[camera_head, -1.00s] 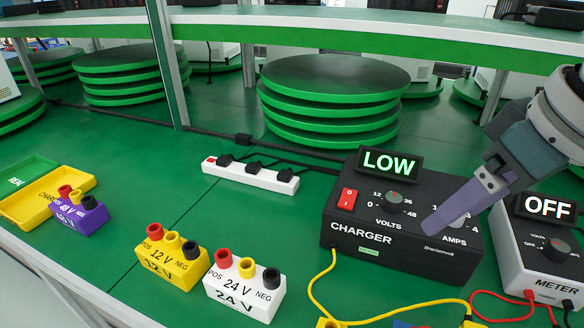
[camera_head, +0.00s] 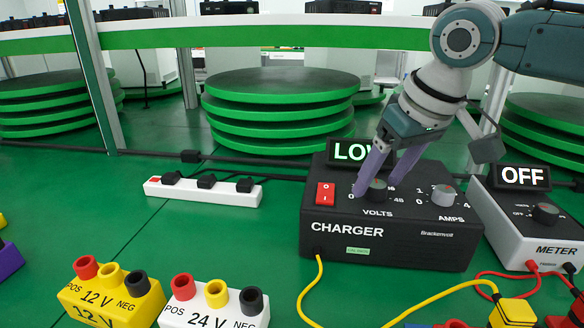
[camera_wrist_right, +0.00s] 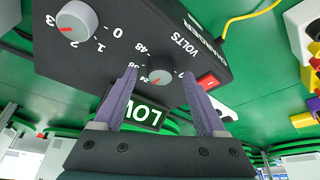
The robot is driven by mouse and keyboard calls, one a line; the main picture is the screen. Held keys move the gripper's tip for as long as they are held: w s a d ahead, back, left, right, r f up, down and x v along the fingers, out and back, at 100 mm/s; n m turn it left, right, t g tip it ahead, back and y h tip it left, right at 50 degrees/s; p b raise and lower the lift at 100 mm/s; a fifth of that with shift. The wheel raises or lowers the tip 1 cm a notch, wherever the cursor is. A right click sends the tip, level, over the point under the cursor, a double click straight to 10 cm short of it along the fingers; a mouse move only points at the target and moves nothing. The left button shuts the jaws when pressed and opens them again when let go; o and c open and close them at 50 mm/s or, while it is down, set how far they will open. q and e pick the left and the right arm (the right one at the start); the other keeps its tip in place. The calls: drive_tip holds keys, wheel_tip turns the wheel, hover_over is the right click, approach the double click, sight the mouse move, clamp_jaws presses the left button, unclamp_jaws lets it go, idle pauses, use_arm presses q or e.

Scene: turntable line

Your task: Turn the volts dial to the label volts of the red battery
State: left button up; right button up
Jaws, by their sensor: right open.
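The volts dial (camera_head: 376,192) is a dark knob on the black charger (camera_head: 400,243), with printed numbers around it. My right gripper (camera_head: 376,184) reaches down from the upper right, open, with one purple finger on each side of the dial. The wrist view also shows the dial (camera_wrist_right: 160,77) between the fingertips, with a red mark on it. I cannot tell whether the fingers touch it, or which number the mark points to. The charger's display (camera_head: 343,151) reads LOW, partly hidden by a finger. I cannot make out a red battery with a label. My left gripper is out of view.
The amps dial (camera_head: 443,196) sits right of the volts dial, and a red switch (camera_head: 325,194) left of it. A meter (camera_head: 535,226) reading OFF stands to the right. Yellow 12 V (camera_head: 103,297) and white 24 V (camera_head: 212,305) batteries stand at the front left.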

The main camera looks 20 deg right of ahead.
drive_tip(key=shift+w+f, duration=0.1)
drive_tip(key=shift+f, duration=0.15)
clamp_jaws()
idle(0.5)
